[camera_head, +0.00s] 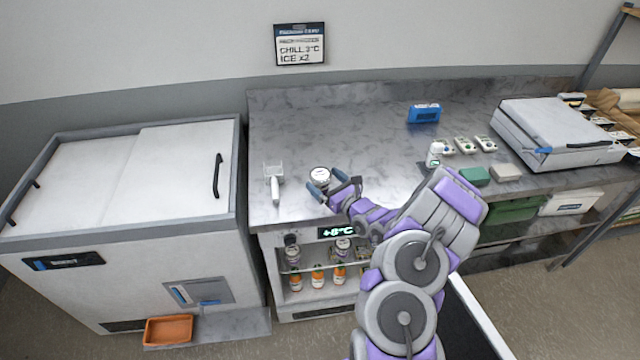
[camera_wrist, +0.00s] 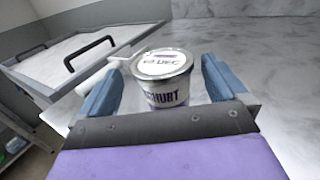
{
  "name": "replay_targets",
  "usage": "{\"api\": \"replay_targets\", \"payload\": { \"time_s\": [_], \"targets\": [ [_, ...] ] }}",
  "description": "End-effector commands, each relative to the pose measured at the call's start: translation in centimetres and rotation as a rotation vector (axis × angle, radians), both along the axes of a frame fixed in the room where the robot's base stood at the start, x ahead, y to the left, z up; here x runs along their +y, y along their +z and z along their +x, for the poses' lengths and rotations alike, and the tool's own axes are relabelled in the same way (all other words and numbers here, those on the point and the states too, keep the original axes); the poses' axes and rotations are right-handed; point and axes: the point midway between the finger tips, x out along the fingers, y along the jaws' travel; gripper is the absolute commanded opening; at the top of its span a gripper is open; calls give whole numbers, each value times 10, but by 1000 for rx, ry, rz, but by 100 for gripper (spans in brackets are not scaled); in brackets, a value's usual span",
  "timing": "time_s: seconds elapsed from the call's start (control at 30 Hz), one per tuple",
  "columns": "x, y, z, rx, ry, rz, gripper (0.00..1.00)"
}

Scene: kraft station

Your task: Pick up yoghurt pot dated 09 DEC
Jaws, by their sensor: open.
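A yoghurt pot (camera_head: 320,176) with a silvery-white lid stands upright on the marble counter (camera_head: 370,135). In the wrist view the pot (camera_wrist: 164,78) has a purple-lettered label, and its lid shows a date ending in "DEC"; the day digits are not clearly readable. My gripper (camera_head: 328,188) is open at the pot. In the wrist view its blue fingers (camera_wrist: 160,88) stand on the left and right of the pot, with a visible gap on each side. The pot's lower front is hidden behind my gripper body.
A clear scoop (camera_head: 274,180) lies left of the pot. A chest freezer (camera_head: 120,190) stands at left. A glass-fronted fridge (camera_head: 318,262) below holds jars and orange bottles. A blue box (camera_head: 424,113), small packs and a grey case (camera_head: 555,135) sit at right.

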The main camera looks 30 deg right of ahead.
Motion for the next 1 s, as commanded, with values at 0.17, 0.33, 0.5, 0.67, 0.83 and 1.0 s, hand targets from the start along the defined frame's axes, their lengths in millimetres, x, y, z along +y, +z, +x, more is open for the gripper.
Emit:
{"api": "replay_targets", "payload": {
  "time_s": [0.17,0.33,0.5,0.67,0.83,1.0],
  "targets": [
    [2,-1,23,0,3,-4,99],
    [11,1,40,1,2,-6,99],
    [15,3,44,0,2,-7,99],
    [9,2,43,0,1,-3,95],
    [6,1,43,2,0,1,79],
    [8,0,44,5,0,-1,63]
  ]
}}
